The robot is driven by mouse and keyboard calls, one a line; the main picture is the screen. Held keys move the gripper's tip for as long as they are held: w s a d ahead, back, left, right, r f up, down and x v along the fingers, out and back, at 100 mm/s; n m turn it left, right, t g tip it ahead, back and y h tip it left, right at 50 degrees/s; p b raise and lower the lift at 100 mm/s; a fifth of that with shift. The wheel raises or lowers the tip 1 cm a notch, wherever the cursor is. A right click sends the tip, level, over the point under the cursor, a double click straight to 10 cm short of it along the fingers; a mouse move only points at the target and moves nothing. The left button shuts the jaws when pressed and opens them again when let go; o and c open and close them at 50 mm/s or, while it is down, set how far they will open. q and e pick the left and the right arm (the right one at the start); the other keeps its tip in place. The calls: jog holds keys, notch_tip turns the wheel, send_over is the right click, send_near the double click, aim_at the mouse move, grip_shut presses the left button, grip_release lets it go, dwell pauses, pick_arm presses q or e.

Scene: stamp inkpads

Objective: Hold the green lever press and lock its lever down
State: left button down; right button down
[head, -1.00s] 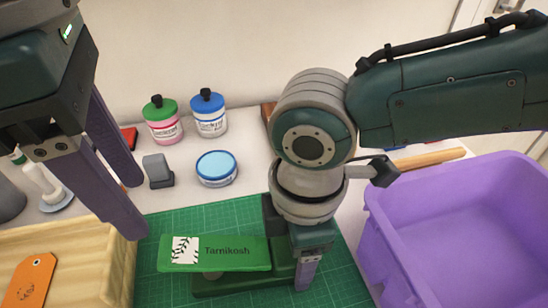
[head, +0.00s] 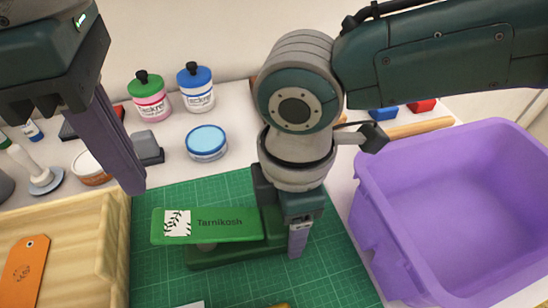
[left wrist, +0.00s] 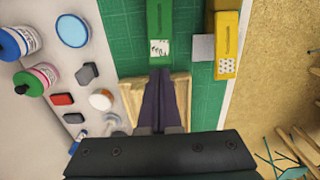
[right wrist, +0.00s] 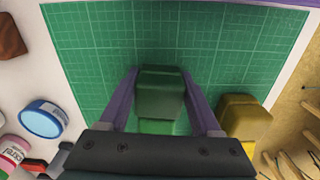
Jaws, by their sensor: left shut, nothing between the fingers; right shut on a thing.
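The green lever press (head: 225,256) lies on the green cutting mat. Its lever (head: 240,224), marked "Tarnikosh" with a leaf label, stands raised above the base with a gap at the left end. My right gripper (head: 297,240) is shut on the press's right end. In the right wrist view its fingers (right wrist: 165,105) clasp the dark green block (right wrist: 160,92) from both sides. My left gripper (head: 132,190) is shut and empty, above and left of the lever's labelled end. In the left wrist view its fingertips (left wrist: 161,75) are together just short of the leaf label (left wrist: 160,49).
A purple bin (head: 365,215) stands at the right. A wooden tray (head: 112,235) with an orange tag (head: 24,270) is at the left. Jars (head: 198,90) and a blue inkpad (head: 206,140) stand behind the mat. A yellow press (left wrist: 227,50) lies near the mat's front edge.

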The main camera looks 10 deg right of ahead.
aim_at(165, 224)
pick_arm(q)
jog(key=shift+f, duration=2.8)
jog(key=shift+f, duration=0.15)
jog(key=shift+f, duration=2.75)
jog(key=shift+r, duration=5.25)
pick_arm(e)
grip_release()
jog(key=shift+r, duration=0.1)
